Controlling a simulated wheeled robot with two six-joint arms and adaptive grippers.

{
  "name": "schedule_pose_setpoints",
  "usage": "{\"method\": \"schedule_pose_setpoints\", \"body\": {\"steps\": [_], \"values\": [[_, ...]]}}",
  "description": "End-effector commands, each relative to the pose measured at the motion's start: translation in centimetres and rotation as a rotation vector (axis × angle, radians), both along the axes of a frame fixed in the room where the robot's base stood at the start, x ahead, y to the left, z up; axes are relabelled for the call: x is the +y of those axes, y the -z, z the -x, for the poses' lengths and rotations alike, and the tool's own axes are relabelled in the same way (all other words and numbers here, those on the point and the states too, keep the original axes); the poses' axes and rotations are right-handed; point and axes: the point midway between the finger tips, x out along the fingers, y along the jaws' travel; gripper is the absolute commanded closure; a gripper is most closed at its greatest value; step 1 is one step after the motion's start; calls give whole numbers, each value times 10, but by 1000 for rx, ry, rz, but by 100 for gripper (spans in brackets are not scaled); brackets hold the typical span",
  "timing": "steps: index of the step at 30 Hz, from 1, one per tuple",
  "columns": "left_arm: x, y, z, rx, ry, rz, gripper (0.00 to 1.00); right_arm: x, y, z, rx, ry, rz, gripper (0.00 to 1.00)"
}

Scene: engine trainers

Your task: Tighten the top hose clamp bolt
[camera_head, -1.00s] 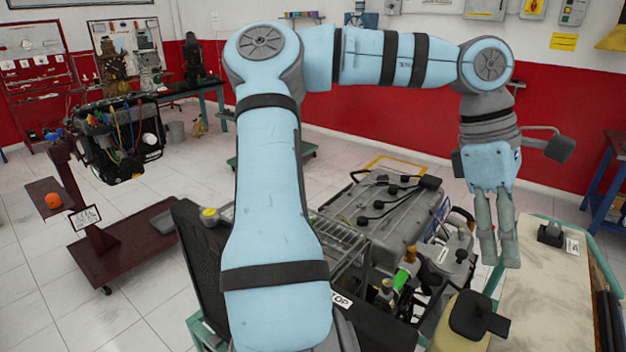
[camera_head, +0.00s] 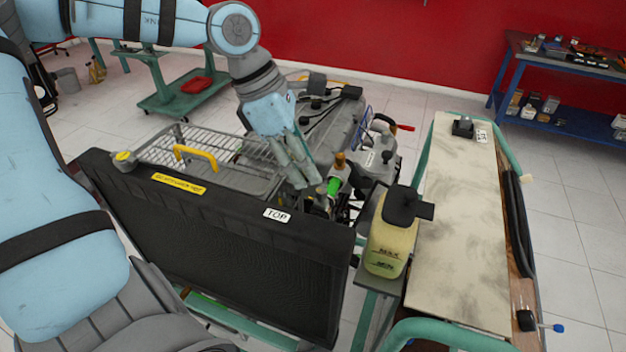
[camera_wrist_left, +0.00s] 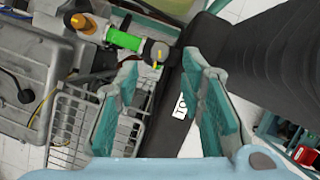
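My left gripper (camera_head: 298,176) points down behind the black radiator (camera_head: 225,262). In the left wrist view the gripper (camera_wrist_left: 160,72) is open, with its two fingers apart and nothing between them. A green hose piece (camera_head: 334,185) sits just to the right of the fingertips in the head view, and the green piece (camera_wrist_left: 124,39) lies beyond them in the wrist view. At its end is a dark round fitting with a small yellow part (camera_wrist_left: 158,64), seen between the fingertips; I cannot tell whether this is the clamp bolt. The right gripper is not in view.
A yellowish coolant bottle (camera_head: 388,240) with a black cap stands right of the radiator. A metal grille (camera_head: 205,150) and a grey engine cover (camera_head: 335,125) lie behind. A pale worktop (camera_head: 460,230) extends at right; a blue shelf (camera_head: 570,100) stands farther back.

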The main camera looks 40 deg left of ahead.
Motion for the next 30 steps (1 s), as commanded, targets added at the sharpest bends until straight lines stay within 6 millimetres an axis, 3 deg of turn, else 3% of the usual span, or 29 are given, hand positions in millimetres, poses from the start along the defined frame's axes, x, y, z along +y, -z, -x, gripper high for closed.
{"method": "schedule_pose_setpoints", "body": {"steps": [3, 6, 16, 17, 23, 30], "values": [[-8, 28, -6, 5, 0, -1, 64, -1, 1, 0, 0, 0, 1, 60], [-13, 41, -11, 4, -1, -2, 64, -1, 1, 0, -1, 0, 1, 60], [-16, 49, -13, -2, -1, 0, 64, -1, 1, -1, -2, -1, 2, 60], [-16, 49, -13, -2, -1, 0, 66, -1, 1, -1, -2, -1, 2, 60], [-16, 49, -13, -2, -1, 0, 98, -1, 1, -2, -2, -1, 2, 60], [-15, 46, -14, 2, 35, 0, 100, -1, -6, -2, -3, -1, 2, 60]]}}
